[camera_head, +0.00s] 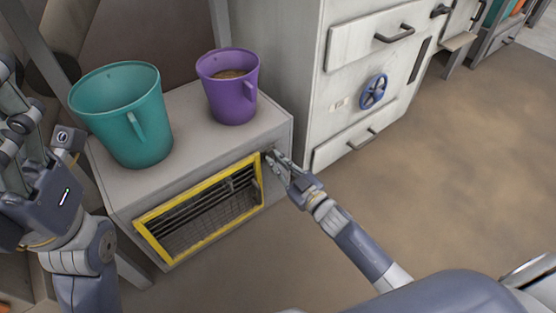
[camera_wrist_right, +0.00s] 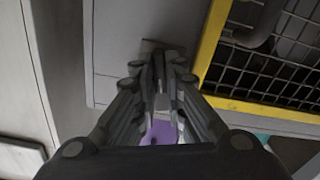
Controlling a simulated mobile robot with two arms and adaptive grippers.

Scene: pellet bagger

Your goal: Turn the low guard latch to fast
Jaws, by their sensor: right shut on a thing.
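The low guard is a yellow-framed wire mesh panel (camera_head: 205,208) on the front of a low grey cabinet; its frame also shows in the right wrist view (camera_wrist_right: 211,45). The guard latch (camera_wrist_right: 152,46) is a small dark piece beside the frame, mostly hidden by my fingers. My right gripper (camera_head: 273,160) is at the cabinet front, just right of the yellow frame, shut on the latch. In the right wrist view its fingers (camera_wrist_right: 160,80) converge on the latch. My left gripper (camera_head: 25,120) is at the left edge, partly cut off, away from the guard.
A white cabinet (camera_head: 345,75) with drawers and a blue handwheel (camera_head: 373,92) stands to the right. The floor (camera_head: 450,170) at right is clear.

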